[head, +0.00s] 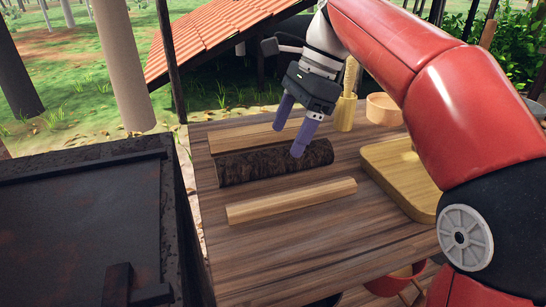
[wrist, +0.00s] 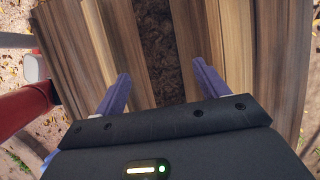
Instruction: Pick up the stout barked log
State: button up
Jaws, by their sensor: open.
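The stout barked log (head: 250,165) is dark brown and rough, lying on its side on the wooden table (head: 330,240). My gripper (head: 289,138) is open above the log's right half, its two purple fingers pointing down. One finger is on the far side and the other overlaps the log's near side in the head view. In the wrist view the log (wrist: 158,50) runs as a dark strip between the fingers of my gripper (wrist: 160,72), with a gap on each side. I cannot tell whether either finger touches it.
A pale plank (head: 235,138) lies just behind the log, and a pale stick (head: 290,201) lies in front. A dark metal box (head: 80,230) stands left of the table.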

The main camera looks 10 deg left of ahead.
aim_at(279, 150)
jog(key=b+x, duration=0.1)
jog(key=x, duration=0.4)
jog(key=shift+a+f, duration=0.15)
jog(key=shift+f, duration=0.05)
jog(key=c, duration=1.2)
jog(key=shift+r, duration=0.1)
